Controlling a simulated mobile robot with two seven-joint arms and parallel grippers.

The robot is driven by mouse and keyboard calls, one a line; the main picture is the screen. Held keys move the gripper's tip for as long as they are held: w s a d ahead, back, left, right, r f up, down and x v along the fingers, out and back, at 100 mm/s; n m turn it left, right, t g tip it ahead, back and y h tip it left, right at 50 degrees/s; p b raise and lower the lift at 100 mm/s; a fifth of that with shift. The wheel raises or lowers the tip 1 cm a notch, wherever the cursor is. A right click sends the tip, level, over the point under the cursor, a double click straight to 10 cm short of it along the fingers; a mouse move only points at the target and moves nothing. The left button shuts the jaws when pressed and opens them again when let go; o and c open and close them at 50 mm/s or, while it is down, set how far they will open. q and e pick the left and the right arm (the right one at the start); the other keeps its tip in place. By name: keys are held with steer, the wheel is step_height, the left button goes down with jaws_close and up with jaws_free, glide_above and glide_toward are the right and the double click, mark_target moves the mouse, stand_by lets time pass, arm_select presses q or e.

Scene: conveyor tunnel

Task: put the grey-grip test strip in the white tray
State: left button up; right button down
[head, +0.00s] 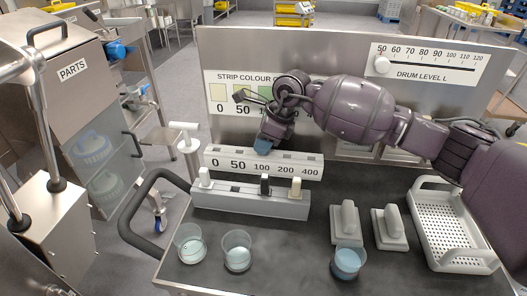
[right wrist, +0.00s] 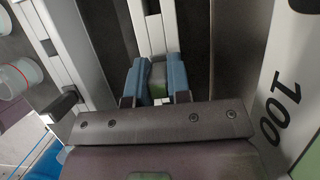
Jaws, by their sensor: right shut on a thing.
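My right gripper (head: 263,146) points down just above the long label block (head: 215,160) marked 0 to 400, near its 100 mark. In the right wrist view its blue fingers (right wrist: 157,80) are shut on a small grey-green piece, the grip of the grey-grip test strip (right wrist: 158,75). Most of the strip is hidden, and I cannot tell whether it touches the block. The white tray (head: 425,222), with a perforated floor, stands at the right of the bench and looks empty. My left gripper is not in view.
Three beakers, one with blue liquid (head: 348,262), stand near the bench front. Two pale handled blocks (head: 346,222) (head: 389,228) sit left of the tray.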

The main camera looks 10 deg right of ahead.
steer(key=shift+r, duration=0.7)
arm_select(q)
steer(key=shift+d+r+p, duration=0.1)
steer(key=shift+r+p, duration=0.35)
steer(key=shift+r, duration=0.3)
arm_select(e)
steer(key=shift+r, duration=0.65)
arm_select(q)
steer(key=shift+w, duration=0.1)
arm_select(e)
steer(key=shift+r, duration=0.1)
steer(key=shift+r+p, duration=0.3)
steer(key=shift+r, duration=0.35)
step_height(320, 180, up, 2)
steer(key=shift+r+p, duration=0.1)
steer(key=shift+p, duration=0.25)
steer(key=shift+r, duration=0.45)
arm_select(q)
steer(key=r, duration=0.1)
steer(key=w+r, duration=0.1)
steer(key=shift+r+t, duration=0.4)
